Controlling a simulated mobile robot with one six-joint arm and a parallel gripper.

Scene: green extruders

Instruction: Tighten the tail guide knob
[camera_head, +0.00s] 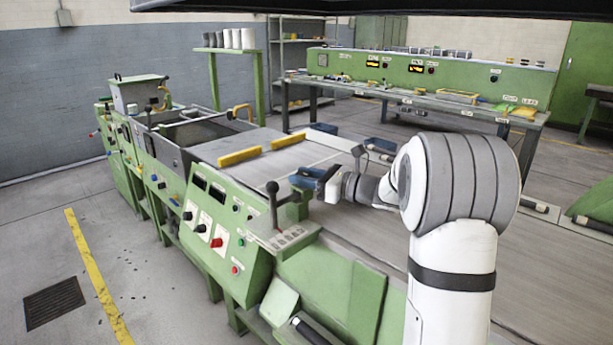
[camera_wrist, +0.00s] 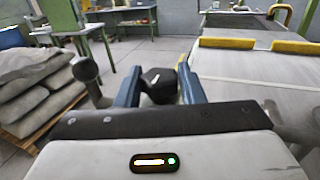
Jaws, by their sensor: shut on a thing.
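A black faceted knob (camera_wrist: 158,86), which looks like the tail guide knob, sits between the two blue fingers of my gripper (camera_wrist: 160,80) in the wrist view. The fingers are shut on its sides. In the head view my gripper (camera_head: 316,177) is over the near end of the grey table, just right of the black-handled lever. I cannot make out the knob there. The turn of the knob and its thread cannot be seen.
A lever (camera_head: 273,205) stands on the green control panel (camera_head: 215,220), left of my gripper. Two yellow guide bars (camera_head: 240,157) lie across the grey table. In the wrist view, a grey rounded post (camera_wrist: 88,75) is left of the fingers, with stacked sacks (camera_wrist: 35,85) beyond.

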